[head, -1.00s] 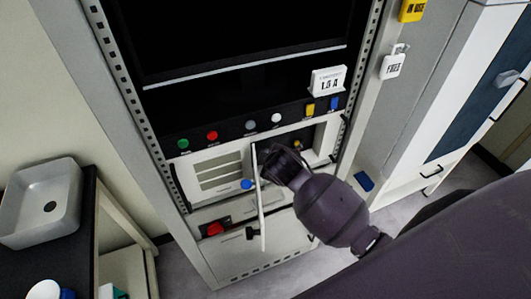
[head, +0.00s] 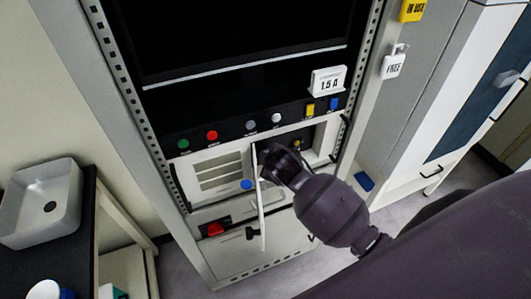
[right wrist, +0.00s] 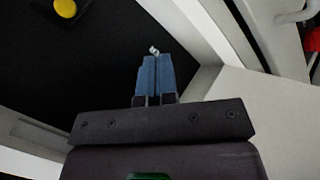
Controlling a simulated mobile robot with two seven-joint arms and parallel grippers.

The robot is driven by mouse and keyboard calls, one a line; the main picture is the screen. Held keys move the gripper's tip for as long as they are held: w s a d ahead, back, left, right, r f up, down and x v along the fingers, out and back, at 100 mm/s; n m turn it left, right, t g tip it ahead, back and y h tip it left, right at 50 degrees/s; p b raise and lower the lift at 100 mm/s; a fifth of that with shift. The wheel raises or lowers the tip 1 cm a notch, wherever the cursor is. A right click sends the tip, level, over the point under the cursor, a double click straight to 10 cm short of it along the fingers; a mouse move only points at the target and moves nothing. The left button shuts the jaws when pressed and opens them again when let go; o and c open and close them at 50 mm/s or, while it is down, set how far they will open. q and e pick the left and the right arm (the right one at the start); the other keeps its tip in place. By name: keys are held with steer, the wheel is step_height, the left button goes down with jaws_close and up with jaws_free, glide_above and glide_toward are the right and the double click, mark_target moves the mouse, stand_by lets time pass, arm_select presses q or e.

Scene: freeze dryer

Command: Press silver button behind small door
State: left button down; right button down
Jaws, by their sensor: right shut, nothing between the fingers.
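The small door (head: 262,215) in the lower white panel stands open, seen nearly edge-on in the head view. My right gripper (head: 270,163) is at the opening, on the right of the door; its fingertips are hard to make out there. In the right wrist view my right gripper (right wrist: 155,58) is shut and empty, its blue fingers pointing into a dark recess. A small silver piece, apparently the silver button (right wrist: 154,49), shows right at the fingertips; I cannot tell whether they touch. In the head view the silver button is hidden. My left gripper is not in view.
A yellow button (right wrist: 66,7) is in the recess, left of the fingers, and shows in the head view (head: 297,143). White frame edges bound the recess closely. A row of coloured buttons runs above, with a grey one (head: 250,124). A red switch (head: 214,229) sits below.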

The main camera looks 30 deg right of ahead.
steer(key=shift+w, duration=0.15)
stand_by(0.3)
steer(key=shift+w, duration=0.4)
stand_by(0.4)
steer(key=shift+s+a, duration=0.15)
steer(key=shift+s, duration=0.35)
steer(key=s, duration=0.6)
stand_by(0.6)
steer(key=shift+a, duration=0.1)
stand_by(0.6)
